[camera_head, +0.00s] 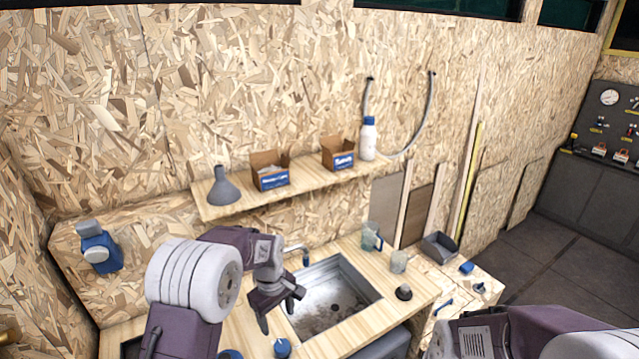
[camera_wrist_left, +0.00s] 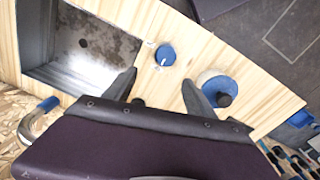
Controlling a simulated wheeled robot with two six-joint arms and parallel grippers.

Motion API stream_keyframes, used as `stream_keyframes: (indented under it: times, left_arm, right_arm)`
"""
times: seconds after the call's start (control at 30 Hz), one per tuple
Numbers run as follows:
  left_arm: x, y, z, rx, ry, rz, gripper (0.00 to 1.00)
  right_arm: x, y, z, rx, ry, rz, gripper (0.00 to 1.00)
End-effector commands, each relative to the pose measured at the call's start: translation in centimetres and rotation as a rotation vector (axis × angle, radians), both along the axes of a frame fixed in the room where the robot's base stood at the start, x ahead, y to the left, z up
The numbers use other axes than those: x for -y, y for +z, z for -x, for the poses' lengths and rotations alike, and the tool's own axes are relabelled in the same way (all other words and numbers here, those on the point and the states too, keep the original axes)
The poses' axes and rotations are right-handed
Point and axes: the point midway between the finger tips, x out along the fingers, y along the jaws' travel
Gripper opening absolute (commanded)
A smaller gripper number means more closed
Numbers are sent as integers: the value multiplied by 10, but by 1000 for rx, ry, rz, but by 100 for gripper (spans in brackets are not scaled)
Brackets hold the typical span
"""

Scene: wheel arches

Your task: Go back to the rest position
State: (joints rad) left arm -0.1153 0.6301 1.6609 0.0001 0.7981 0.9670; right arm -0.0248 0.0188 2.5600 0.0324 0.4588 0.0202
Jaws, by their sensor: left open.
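My left gripper (camera_head: 277,312) hangs over the wooden counter by the left edge of the sink, pointing down. Its two fingers also show in the left wrist view (camera_wrist_left: 158,92), spread apart with nothing between them. A blue round knob-like thing (camera_wrist_left: 165,55) lies on the counter ahead of the fingers. A blue and white round thing with a dark knob (camera_wrist_left: 218,86) is beside the right finger in that view. My right arm (camera_head: 530,335) shows at the lower right of the head view; its fingertips cannot be made out.
The metal sink (camera_head: 366,291) is set in the counter. A wall shelf (camera_head: 310,181) above holds a grey funnel (camera_head: 222,187), two boxes and a white bottle (camera_head: 368,140). A blue dispenser (camera_head: 99,250) hangs at left.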

Motion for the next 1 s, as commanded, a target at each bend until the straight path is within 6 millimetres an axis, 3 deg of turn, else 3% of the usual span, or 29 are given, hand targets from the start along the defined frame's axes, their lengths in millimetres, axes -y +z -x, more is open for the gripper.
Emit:
stream_keyframes:
  times: [0.07,0.2,0.4,0.47,0.63,1.0]
  left_arm:
    - [-9,15,10,36,21,5,64]
    - [-28,26,73,64,-60,2,64]
    - [-39,0,175,55,-487,-27,64]
    - [-39,-10,194,34,-622,-30,64]
    - [-39,-13,190,60,-814,-54,64]
    - [-39,-13,190,59,-829,-55,64]
  right_arm:
    - [0,-13,0,0,0,0,0]
    - [0,-29,0,-1,0,0,0]
    - [0,-36,0,0,0,0,0]
    - [0,-34,0,0,0,0,0]
    - [0,-34,0,0,0,0,0]
    - [0,-34,0,0,0,0,0]
